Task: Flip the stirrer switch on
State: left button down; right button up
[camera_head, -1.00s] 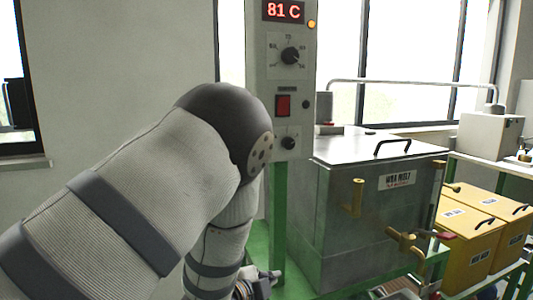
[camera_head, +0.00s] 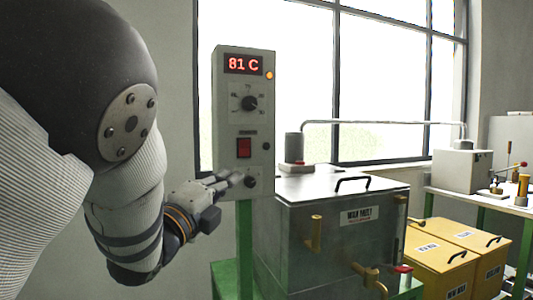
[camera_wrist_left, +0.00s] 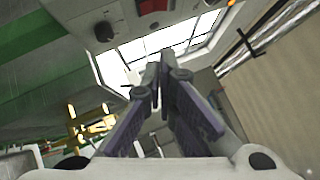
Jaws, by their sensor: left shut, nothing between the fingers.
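I cannot tell which way the red switch is tipped. My right gripper is not in view.
The metal wax melt tank (camera_head: 335,235) with a lid handle (camera_head: 352,183) and brass valves stands right of the box. Yellow bins (camera_head: 440,265) sit further right. A green post (camera_head: 245,250) stands under the box.

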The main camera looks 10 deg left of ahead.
aim_at(246, 152)
pick_arm(q)
jog(key=x, duration=0.4)
jog(key=a+x, duration=0.1)
jog(key=x, duration=0.3)
jog(key=a+b+x, duration=0.1)
jog(key=x, duration=0.2)
jog(key=shift+w+d+r, duration=0.15)
jog(key=shift+w+r, duration=0.1)
jog(key=shift+w, duration=0.3)
jog(key=shift+w+a+r, duration=0.25)
jog(key=shift+w+r, duration=0.1)
jog(key=shift+r, duration=0.05)
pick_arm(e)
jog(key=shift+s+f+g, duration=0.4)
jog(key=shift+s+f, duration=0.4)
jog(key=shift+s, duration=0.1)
